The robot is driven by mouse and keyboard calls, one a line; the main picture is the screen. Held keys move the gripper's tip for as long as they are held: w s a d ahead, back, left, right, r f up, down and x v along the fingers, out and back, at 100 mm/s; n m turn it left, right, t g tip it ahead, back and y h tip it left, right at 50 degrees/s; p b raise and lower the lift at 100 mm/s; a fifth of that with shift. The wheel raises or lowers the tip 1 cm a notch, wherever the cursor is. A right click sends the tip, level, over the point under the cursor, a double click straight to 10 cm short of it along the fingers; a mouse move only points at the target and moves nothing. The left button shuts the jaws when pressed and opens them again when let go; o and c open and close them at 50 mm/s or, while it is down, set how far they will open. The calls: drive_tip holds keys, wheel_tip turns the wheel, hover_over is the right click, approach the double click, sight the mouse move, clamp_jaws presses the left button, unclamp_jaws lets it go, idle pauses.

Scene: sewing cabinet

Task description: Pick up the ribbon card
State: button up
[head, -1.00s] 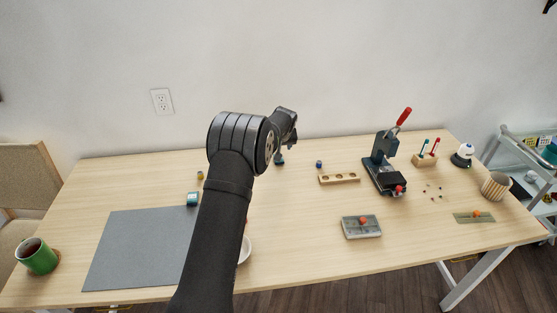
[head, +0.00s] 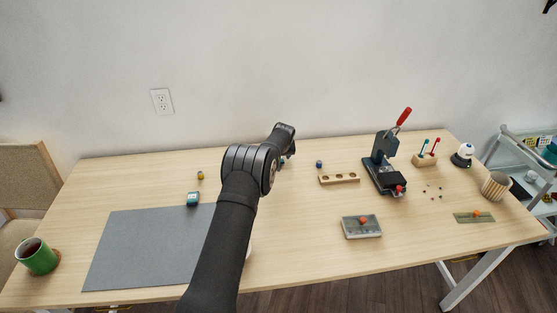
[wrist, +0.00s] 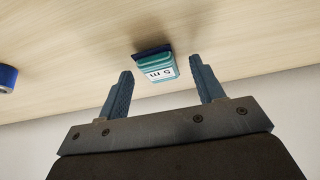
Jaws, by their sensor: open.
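The ribbon card (wrist: 168,63), a teal piece with a white "5 m" label and a dark blue edge, is on the table in the wrist view. My gripper (wrist: 160,65) is open, with one finger on either side of the card and a visible gap at each side. I cannot tell whether the fingertips are level with it in depth. In the head view my gripper is over the far middle of the table, and my arm mostly hides the fingers and the card.
A blue spool (head: 319,164) stands right of my gripper and also shows in the wrist view (wrist: 7,78). A wooden block with holes (head: 339,178) and a press (head: 385,168) are further right. The wall is behind.

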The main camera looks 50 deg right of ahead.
drive_tip(key=shift+f, duration=0.15)
drive_tip(key=c, duration=1)
drive_tip(key=shift+c, duration=0.2)
